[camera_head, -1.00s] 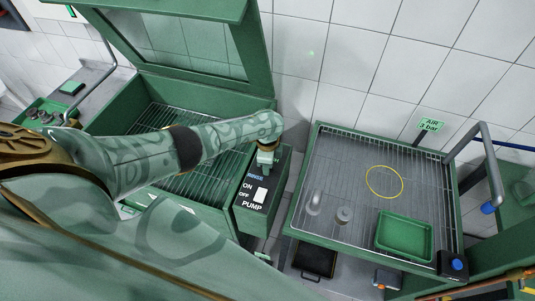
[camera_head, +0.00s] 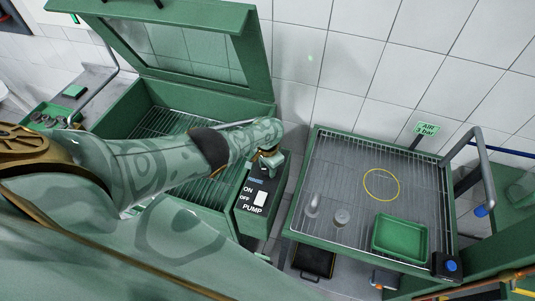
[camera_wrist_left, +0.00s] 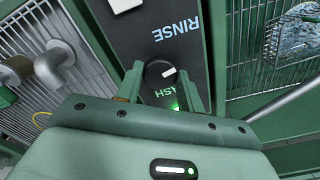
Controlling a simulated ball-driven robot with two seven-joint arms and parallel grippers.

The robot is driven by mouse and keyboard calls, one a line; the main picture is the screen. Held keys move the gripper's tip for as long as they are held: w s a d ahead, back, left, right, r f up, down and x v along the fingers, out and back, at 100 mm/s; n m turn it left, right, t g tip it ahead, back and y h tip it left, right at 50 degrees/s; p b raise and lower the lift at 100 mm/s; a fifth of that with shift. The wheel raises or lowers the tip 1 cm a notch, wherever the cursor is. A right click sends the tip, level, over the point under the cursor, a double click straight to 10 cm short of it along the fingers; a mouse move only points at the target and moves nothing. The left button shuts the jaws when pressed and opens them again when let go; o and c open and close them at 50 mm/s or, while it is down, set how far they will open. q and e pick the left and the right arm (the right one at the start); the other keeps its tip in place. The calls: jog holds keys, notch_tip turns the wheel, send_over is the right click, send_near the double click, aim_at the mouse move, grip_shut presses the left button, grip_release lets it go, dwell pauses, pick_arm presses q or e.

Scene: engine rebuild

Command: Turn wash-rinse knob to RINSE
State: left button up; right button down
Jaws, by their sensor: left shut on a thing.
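The wash-rinse knob (camera_wrist_left: 157,79) is a dark round knob with a white mark, on the dark panel face (camera_wrist_left: 148,35) in the left wrist view. The label RINSE (camera_wrist_left: 176,29) is on one side of it. The label WASH (camera_wrist_left: 170,92), partly hidden by my gripper, is on the other, beside a lit green light. My left gripper (camera_wrist_left: 163,88) is shut on the knob, a finger on each side. In the head view my left gripper (camera_head: 268,162) is at the top of the control box (camera_head: 244,218) and hides the knob. My right gripper is not in view.
The pump switch (camera_head: 260,198) is just below my left gripper. The green washer with its raised lid (camera_head: 180,88) stands left of and behind the box. A grated bench (camera_head: 340,185) with a green tray (camera_head: 400,237) stands to the right.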

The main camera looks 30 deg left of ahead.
pick_arm(q)
jog(key=shift+n, duration=0.6)
jog(key=o, duration=1)
notch_tip(320, 180, up, 9)
jog(key=p, duration=0.8)
notch_tip(320, 180, up, 7)
send_over(267, 169)
jog(key=shift+r, duration=0.2)
jog(key=shift+d, duration=0.1)
